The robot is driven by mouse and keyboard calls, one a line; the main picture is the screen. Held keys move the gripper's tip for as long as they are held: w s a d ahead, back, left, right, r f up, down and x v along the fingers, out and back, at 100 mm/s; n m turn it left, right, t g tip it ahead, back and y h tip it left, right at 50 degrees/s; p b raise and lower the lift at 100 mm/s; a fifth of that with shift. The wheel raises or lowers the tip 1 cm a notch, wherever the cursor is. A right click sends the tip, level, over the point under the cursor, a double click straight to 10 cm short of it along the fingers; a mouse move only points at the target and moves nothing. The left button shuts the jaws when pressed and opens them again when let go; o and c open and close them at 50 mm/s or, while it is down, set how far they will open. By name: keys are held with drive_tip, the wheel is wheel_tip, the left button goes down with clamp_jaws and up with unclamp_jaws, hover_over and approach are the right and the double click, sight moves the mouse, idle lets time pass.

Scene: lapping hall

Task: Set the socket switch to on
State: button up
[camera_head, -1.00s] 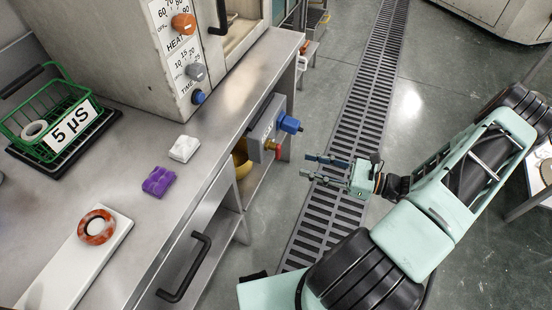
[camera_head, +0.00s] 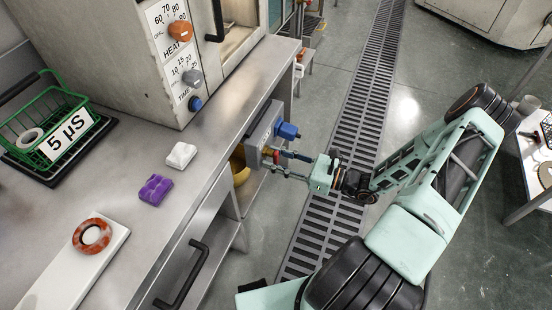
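The socket box (camera_head: 262,136) is a grey unit fixed at the end of the steel bench, below the top. A blue socket plug or cap (camera_head: 287,131) sticks out on its right side. A small red and yellow switch knob (camera_head: 275,155) sits below the blue part, partly hidden by the fingers. My gripper (camera_head: 277,163) points left at this knob, its two fingers apart on either side of it or very close in front. I cannot tell whether they touch it. The switch's setting is too small to read.
The steel bench (camera_head: 205,145) carries a heater oven (camera_head: 135,60), a green basket (camera_head: 55,125), a white block (camera_head: 181,155), a purple block (camera_head: 155,190) and an orange ring (camera_head: 92,235). A yellow round thing (camera_head: 239,170) is under the bench. The floor by the drain grate (camera_head: 345,140) is free.

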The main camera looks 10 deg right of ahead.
clamp_jaws()
drive_tip(key=shift+n, duration=0.4)
drive_tip(key=n, duration=0.2)
drive_tip(key=shift+w+d+n+b, duration=0.2)
drive_tip(key=shift+w+n+b, duration=0.1)
drive_tip(key=shift+n, duration=0.1)
drive_tip(key=n, duration=0.3)
drive_tip(key=shift+w+d+r+n, duration=0.15)
drive_tip(key=shift+n, duration=0.15)
drive_tip(key=n, duration=0.4)
drive_tip(key=r+n+b, duration=0.1)
drive_tip(key=n, duration=0.1)
drive_tip(key=shift+w+d, duration=0.25)
drive_tip(key=shift+w, duration=0.05)
drive_tip(key=shift+r+n, duration=0.2)
drive_tip(key=shift+n, duration=1)
drive_tip(key=shift+r+n, duration=0.15)
drive_tip(key=shift+n, duration=1.05)
drive_tip(key=shift+w, duration=0.1)
